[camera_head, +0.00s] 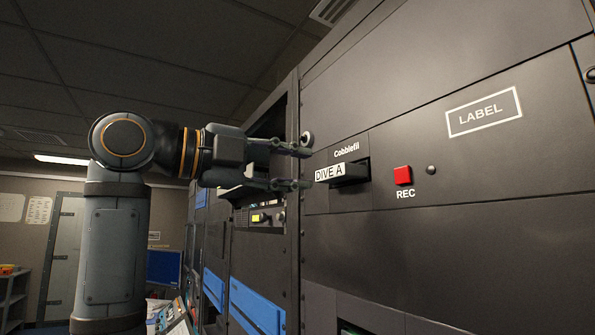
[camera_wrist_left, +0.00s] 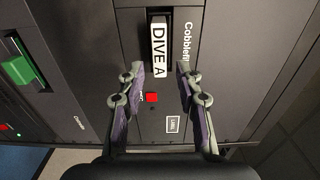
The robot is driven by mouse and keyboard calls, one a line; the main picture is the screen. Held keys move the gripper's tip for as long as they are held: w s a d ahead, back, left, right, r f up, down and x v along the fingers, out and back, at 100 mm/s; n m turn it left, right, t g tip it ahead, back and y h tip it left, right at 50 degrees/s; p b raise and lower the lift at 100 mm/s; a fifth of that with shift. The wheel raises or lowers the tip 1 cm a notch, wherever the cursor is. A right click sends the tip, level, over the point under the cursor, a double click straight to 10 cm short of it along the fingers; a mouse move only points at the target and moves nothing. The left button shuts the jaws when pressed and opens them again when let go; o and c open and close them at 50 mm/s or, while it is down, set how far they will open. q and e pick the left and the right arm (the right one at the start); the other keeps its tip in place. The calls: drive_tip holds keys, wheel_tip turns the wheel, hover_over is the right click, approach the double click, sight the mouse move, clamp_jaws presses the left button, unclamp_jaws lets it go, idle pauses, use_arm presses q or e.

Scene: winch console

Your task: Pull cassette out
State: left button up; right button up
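The cassette (camera_head: 329,172) sticks out of a dark slot in the black panel, with its white "DIVE A" label showing. It also shows in the left wrist view (camera_wrist_left: 159,48), with the label end towards the fingers. My left gripper (camera_head: 303,165) is open and empty, just left of the cassette's end in the head view. In the left wrist view my left gripper (camera_wrist_left: 161,74) has its fingertips spread wider than the cassette, one to each side and just short of it. I see no contact. My right gripper is not in view.
A red REC button (camera_head: 403,175) and a small dark knob (camera_head: 431,170) sit right of the slot. A framed LABEL plate (camera_head: 484,112) is higher on the panel. A neighbouring rack with a lit yellow display (camera_head: 257,217) stands left, behind my gripper.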

sight(328, 173)
use_arm(q)
drive_tip(key=shift+w+d, duration=0.4)
drive_tip(key=p+x, duration=0.1)
drive_tip(key=x, duration=0.3)
drive_tip(key=shift+d+p, duration=0.3)
drive_tip(key=shift+d, duration=0.05)
drive_tip(key=shift+w+d, duration=0.45)
drive_tip(key=shift+w, duration=0.05)
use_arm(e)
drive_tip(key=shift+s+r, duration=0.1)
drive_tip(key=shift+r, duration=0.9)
use_arm(q)
clamp_jaws()
